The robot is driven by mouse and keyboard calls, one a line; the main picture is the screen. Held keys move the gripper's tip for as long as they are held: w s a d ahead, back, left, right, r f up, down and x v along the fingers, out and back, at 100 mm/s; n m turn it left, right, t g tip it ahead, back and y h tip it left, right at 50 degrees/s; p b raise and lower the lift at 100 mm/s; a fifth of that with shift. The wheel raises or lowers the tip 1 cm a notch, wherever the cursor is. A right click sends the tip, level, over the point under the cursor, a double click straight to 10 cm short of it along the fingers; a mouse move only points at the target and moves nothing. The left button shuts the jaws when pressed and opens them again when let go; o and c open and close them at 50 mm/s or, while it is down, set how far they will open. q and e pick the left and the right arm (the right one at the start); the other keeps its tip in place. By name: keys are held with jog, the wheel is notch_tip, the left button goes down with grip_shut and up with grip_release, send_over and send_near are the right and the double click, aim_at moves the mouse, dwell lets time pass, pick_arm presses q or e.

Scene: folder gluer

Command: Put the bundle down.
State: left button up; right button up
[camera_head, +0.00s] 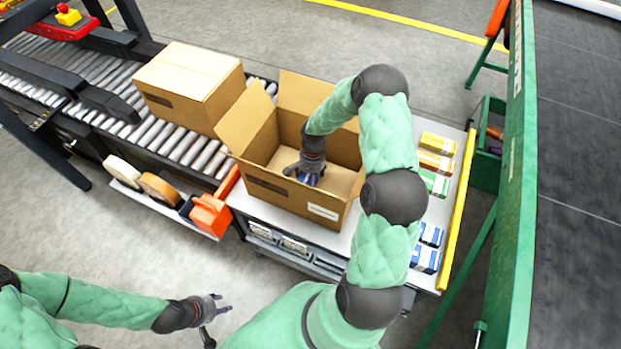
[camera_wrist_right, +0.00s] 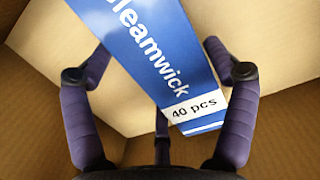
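The bundle (camera_wrist_right: 150,45) is a blue and white pack printed "Gleamwick" and "40 pcs". I cannot tell whether the bundle touches the box floor. My left gripper (camera_head: 224,304) is open and empty, low in the picture, away from the box.
The box stands on a grey table (camera_head: 345,240) with its flaps up. Yellow, orange, green and blue packs (camera_head: 426,259) lie right of it. A closed carton (camera_head: 190,85) rests on the roller conveyor (camera_head: 110,115). A green frame (camera_head: 510,200) stands at the right.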

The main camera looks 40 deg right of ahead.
jog(key=shift+r, duration=0.1)
dwell(0.3)
jog(key=shift+r, duration=0.2)
jog(key=r+p, duration=0.1)
jog(key=r, duration=0.3)
jog(key=r+p, duration=0.2)
jog(key=r, duration=0.1)
jog(key=d+r+p, duration=0.1)
jog(key=r, duration=0.3)
jog(key=shift+w+d+r, duration=0.1)
jog(key=shift+w+r, duration=0.2)
jog(key=shift+r, duration=0.05)
